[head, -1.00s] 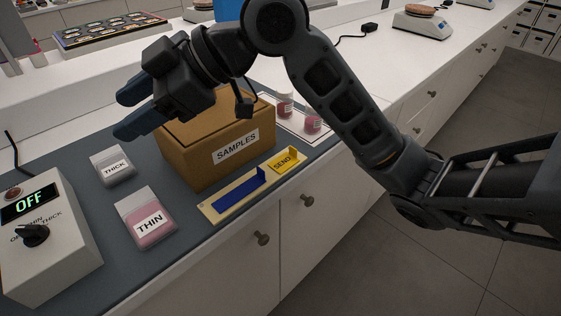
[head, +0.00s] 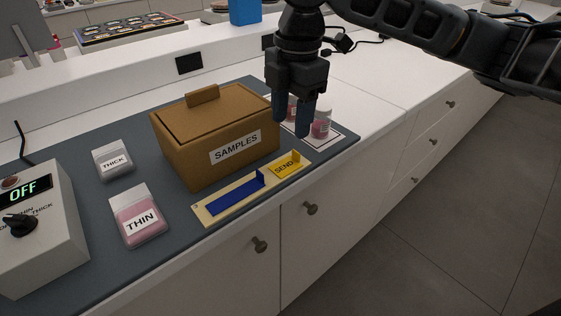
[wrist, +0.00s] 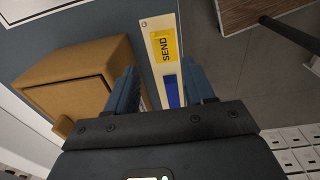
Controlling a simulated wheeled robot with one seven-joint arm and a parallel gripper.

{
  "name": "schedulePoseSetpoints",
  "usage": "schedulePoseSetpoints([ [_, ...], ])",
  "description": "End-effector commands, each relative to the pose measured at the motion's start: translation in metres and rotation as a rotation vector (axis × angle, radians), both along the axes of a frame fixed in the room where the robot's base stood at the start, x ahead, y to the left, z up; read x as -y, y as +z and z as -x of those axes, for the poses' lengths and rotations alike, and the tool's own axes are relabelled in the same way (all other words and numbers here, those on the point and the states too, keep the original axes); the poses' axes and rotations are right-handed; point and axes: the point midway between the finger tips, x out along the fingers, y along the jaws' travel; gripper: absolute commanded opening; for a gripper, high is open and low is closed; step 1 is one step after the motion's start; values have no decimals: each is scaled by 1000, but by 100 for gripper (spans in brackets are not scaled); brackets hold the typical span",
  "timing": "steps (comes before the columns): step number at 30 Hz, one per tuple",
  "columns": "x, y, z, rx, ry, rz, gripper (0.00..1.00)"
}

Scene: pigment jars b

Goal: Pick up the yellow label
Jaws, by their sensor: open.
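The yellow label (head: 287,166), marked SEND, lies at the right end of a cream strip (head: 207,215) near the counter's front edge. A blue piece (head: 238,194) with a raised end lies on the strip to its left. My gripper (head: 305,133) is open and empty, pointing down above and behind the label, in front of the pink jars in the picture. In the wrist view, the yellow label (wrist: 164,46) shows ahead of and between the open fingers (wrist: 162,90), apart from them. The blue piece shows partly between the fingers.
A brown SAMPLES box (head: 213,137) stands left of my gripper, close behind the strip. Pink jars (head: 321,124) stand on a white sheet at the right. THIN (head: 139,217) and THICK (head: 113,160) containers and a switch box reading OFF (head: 40,235) are at the left.

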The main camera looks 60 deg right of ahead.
Motion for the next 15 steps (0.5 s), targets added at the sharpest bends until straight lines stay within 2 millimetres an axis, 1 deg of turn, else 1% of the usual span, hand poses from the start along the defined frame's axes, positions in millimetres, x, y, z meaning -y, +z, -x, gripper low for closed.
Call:
schedulePoseSetpoints([
  [1, 7, 0, 5, -19, -3, 18, 53],
  [4, 12, -4, 10, -40, -5, 32, 53],
  [15, 12, -41, 11, -40, -4, 31, 53],
])
